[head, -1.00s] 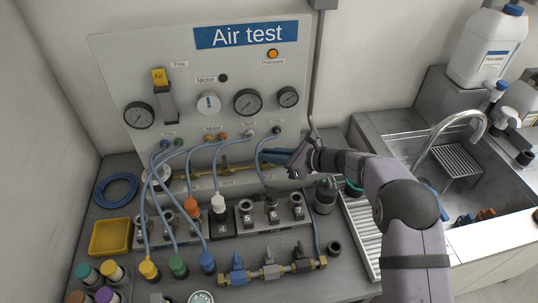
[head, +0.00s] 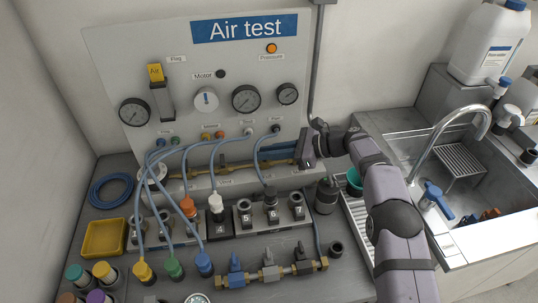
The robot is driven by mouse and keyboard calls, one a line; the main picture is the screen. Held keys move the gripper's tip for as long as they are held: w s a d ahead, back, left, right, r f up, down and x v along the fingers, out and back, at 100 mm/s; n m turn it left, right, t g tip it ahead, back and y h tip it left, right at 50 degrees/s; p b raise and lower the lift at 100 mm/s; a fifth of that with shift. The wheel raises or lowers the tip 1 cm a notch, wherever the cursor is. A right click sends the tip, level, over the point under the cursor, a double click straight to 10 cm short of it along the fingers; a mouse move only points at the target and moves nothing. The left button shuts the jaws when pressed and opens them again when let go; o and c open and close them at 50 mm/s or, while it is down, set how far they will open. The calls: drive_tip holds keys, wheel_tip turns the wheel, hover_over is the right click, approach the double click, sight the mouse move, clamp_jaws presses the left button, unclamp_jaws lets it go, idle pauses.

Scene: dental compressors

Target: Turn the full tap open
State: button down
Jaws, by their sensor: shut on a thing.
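A brass pipe (head: 232,168) with valves runs along the lower part of the Air test panel (head: 130,75). At its right end a blue lever-like part (head: 280,149) lies roughly level, pointing left. I take it for the full tap's handle, but its label is too small to read. My gripper (head: 306,153) is at the right end of this blue part, in front of the panel's right edge. It is shut on it, though the fingertips and the exact contact are hard to make out.
Blue hoses (head: 180,185) hang from the panel to the numbered sockets (head: 245,220) below. A dark cylinder (head: 327,197) stands under my arm. Several smaller valves (head: 270,272) lie in front. The sink (head: 485,185) is at the right.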

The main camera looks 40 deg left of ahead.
drive_tip(key=shift+g, duration=0.3)
idle(0.5)
drive_tip(key=c, duration=1.8)
unclamp_jaws()
drive_tip(key=shift+b, duration=0.3)
drive_tip(key=shift+b+v, duration=0.8)
drive_tip(key=shift+v, duration=2.9)
drive_tip(key=shift+r, duration=0.1)
